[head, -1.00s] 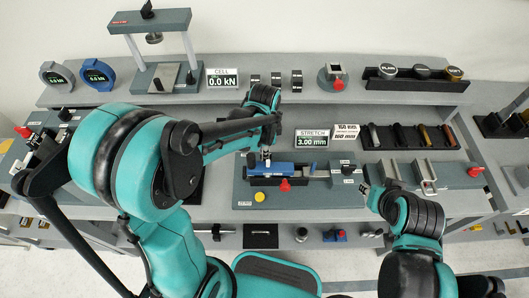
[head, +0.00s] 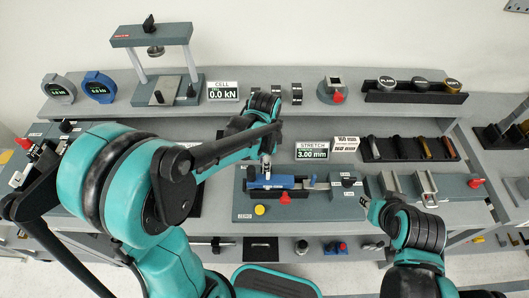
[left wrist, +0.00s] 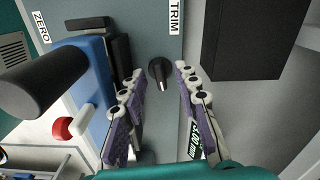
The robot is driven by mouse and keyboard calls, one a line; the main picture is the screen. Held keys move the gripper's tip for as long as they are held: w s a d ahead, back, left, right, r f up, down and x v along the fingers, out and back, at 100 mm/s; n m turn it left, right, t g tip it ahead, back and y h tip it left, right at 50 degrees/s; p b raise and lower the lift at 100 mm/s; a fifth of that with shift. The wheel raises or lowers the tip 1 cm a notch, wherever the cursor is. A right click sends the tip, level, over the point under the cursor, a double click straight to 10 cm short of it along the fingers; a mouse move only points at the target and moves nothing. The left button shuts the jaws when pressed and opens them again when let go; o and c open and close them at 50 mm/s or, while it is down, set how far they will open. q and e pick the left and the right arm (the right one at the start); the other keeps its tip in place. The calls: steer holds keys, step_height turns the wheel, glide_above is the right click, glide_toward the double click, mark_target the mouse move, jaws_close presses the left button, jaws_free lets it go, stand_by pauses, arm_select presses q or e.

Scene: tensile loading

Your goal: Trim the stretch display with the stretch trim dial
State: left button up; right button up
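The stretch display (head: 312,152) reads 3.00 mm in the head view. In the left wrist view its edge (left wrist: 194,142) shows past a finger. The trim dial (left wrist: 160,74) is a small black knob with a light pointer mark, beside the TRIM label (left wrist: 174,16). My left gripper (left wrist: 159,92) is open, with one purple-padded finger on each side of the dial and a visible gap to both.
The stretch rig has a blue block (head: 270,182), a red knob (head: 285,198) and a yellow button (head: 260,210). In the left wrist view a black cylinder (left wrist: 42,80) and a dark box (left wrist: 258,38) flank the fingers. A cell display (head: 222,92) stands behind.

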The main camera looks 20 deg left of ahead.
arm_select(q)
step_height(320, 180, up, 10)
steer(key=shift+r, duration=0.2)
steer(key=shift+s, duration=0.1)
stand_by(0.5)
